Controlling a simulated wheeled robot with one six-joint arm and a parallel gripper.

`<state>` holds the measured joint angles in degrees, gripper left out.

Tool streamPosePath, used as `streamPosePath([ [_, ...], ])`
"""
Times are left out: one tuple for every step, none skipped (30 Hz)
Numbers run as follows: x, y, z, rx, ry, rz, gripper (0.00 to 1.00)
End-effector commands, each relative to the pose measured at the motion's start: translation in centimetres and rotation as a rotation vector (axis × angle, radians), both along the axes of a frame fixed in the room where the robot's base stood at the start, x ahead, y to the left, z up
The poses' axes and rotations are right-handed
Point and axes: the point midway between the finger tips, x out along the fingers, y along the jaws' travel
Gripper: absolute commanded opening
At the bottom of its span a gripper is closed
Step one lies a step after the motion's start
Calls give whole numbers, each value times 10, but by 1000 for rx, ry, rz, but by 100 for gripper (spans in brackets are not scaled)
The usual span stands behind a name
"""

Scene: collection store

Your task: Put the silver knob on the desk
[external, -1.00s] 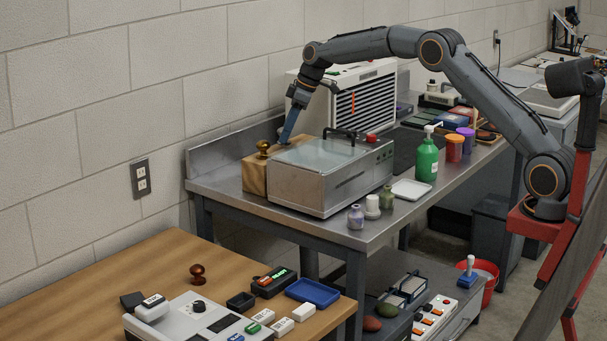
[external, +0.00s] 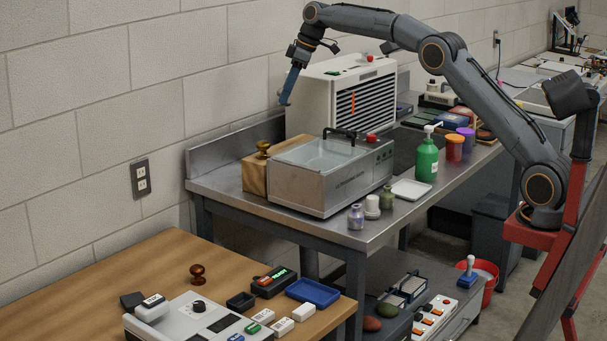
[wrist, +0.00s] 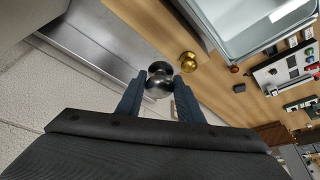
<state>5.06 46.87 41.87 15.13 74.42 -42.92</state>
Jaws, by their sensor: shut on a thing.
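The silver knob (wrist: 157,82) is between the two blue fingers of my gripper (wrist: 160,100) in the wrist view, with its rounded, shiny part towards the camera. My gripper (external: 285,101) is shut on it and points down, high above the steel bench (external: 212,190). In the external view the knob is too small and hidden to make out clearly. The wooden desk (external: 95,275) stands at the lower left, lower than the bench and well apart from my gripper.
A brass knob (external: 263,147) stands on a wooden block (external: 254,176) beside a glass-lidded metal bath (external: 330,188). A white louvred unit (external: 312,105) stands behind. On the desk are a brown knob (external: 197,273), a grey device (external: 180,325) and a blue tray (external: 313,292). The desk's left part is clear.

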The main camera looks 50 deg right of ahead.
Motion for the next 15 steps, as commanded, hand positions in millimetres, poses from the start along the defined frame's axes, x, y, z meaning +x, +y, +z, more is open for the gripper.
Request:
streamPosePath([
  [1, 0, 8, 0, -4, 0, 6],
  [1, 0, 13, 0, -4, 0, 6],
  [0, 5, 15, -1, -2, 2, 6],
  [-1, 12, 14, -2, 1, 4, 6],
  [-2, 17, 14, -1, 1, 3, 6],
  [-2, 24, 13, -2, 2, 2, 6],
  [-3, 31, 14, -2, 3, 2, 6],
  [-4, 37, 14, -3, 3, 2, 6],
  [-4, 44, 14, -3, 3, 1, 6],
  [-5, 51, 14, -3, 4, 1, 6],
  [-7, 59, 14, -3, 5, 1, 6],
  [-8, 68, 14, -3, 6, 0, 6],
  [-10, 76, 14, -4, 7, 0, 6],
  [-11, 85, 14, -5, 6, 1, 6],
  [-13, 97, 14, -5, 7, 0, 6],
])
